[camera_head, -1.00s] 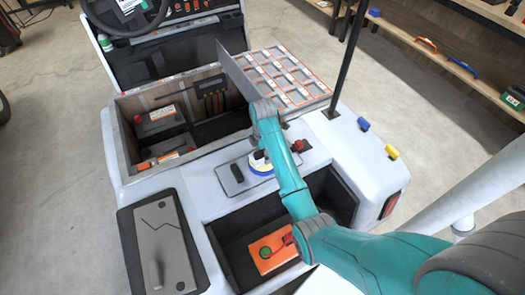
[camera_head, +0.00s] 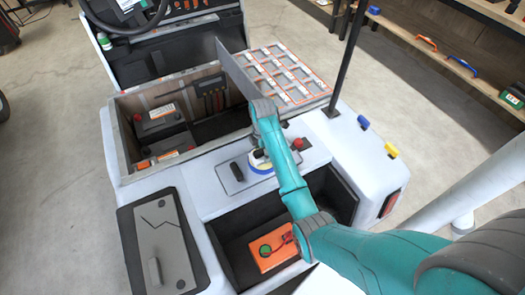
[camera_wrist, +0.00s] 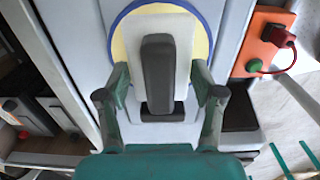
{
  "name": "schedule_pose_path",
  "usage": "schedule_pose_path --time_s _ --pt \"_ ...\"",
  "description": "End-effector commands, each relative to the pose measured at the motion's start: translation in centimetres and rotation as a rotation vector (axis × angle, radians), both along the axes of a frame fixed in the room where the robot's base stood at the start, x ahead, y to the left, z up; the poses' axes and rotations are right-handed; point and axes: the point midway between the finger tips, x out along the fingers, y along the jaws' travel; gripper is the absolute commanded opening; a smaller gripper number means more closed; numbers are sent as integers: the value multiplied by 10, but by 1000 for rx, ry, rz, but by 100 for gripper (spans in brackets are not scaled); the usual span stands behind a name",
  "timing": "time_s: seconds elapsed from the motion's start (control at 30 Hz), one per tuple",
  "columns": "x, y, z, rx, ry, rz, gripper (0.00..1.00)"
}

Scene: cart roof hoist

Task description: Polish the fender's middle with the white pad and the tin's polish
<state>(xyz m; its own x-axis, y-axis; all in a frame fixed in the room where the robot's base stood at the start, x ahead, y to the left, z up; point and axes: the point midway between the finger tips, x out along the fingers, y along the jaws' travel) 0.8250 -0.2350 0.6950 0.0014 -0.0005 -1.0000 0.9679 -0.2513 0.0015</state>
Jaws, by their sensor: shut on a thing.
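The white pad (camera_wrist: 184,50) with its dark grip (camera_wrist: 158,60) is between the fingers of my gripper (camera_wrist: 161,82), which is shut on it. The pad is over the yellow polish (camera_wrist: 126,48) of the round, blue-rimmed tin; I cannot tell how firmly it touches. In the head view the tin (camera_head: 262,168) sits on the cart's pale deck, and my arm hides most of the pad and gripper. The cart's smooth white side panel (camera_head: 365,170), probably the fender, is right of the tin. It carries a blue block (camera_head: 363,122) and a yellow block (camera_head: 392,150).
An open bay holds an orange box (camera_head: 274,248). A black post (camera_head: 348,60) rises behind the panel. An upright grey lid (camera_head: 238,78) stands behind.

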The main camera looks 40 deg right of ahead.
Motion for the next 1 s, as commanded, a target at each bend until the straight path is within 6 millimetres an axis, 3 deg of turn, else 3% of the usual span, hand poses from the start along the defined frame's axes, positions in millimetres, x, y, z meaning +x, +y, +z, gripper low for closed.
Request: schedule_pose_path --time_s 1.0 --pt "0 0 -7 0 0 0 39"
